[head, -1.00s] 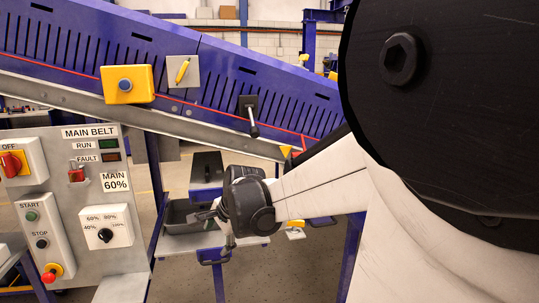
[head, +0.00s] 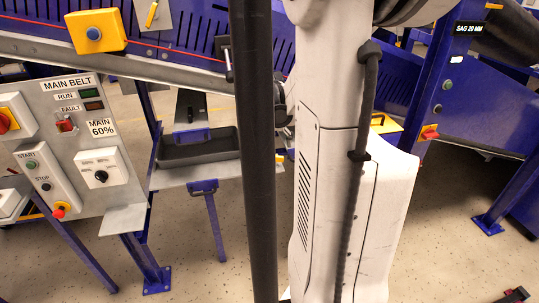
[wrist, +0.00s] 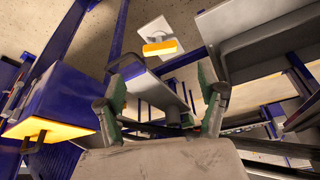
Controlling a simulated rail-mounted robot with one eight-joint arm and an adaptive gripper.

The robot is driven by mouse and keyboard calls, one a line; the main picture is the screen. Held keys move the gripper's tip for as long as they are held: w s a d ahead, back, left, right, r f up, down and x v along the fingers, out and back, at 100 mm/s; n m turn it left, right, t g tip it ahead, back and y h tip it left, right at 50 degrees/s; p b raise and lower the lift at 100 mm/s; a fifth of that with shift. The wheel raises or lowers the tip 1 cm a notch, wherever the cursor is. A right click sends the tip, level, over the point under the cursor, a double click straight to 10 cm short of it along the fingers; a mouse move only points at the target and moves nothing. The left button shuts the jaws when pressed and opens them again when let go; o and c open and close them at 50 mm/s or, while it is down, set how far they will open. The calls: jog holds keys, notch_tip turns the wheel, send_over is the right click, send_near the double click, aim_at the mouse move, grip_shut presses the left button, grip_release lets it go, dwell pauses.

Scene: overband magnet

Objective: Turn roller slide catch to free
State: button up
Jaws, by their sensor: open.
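My gripper (wrist: 163,95) is open in the wrist view, its two green-padded fingers apart with nothing between them. A grey bar or plate edge and dark rods lie behind the gap; I cannot tell whether any touches a finger. No part is clearly readable as the roller slide catch. A yellow block on a white plate (wrist: 160,48) lies beyond the fingertips. A yellow plate with a black handle (wrist: 42,131), on a blue box, is left of the fingers. In the head view my arm hides the gripper; a yellow part with a dark handle (head: 386,123) shows behind the arm.
The main belt control panel (head: 85,145) stands at left in the head view. A grey tray (head: 205,150) sits on a small shelf near the centre. The blue conveyor side (head: 190,35) runs behind. A blue post with a sag display (head: 440,70) stands at right.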

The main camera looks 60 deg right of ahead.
aim_at(275, 157)
jog(key=x, duration=1)
jog(key=shift+d+f, duration=0.1)
jog(key=shift+f, duration=0.2)
jog(key=c, duration=1.1)
jog(key=shift+f+n+t+b, duration=0.1)
jog(key=shift+n+t+b, duration=0.2)
jog(key=shift+n+b, duration=0.7)
jog(key=shift+c, duration=0.2)
jog(key=shift+n+t+y+b, duration=0.4)
jog(key=shift+n+y+b, duration=0.15)
jog(key=shift+n, duration=0.75)
jog(key=shift+d, duration=0.1)
jog(key=o, duration=1.1)
jog(key=shift+o, duration=0.2)
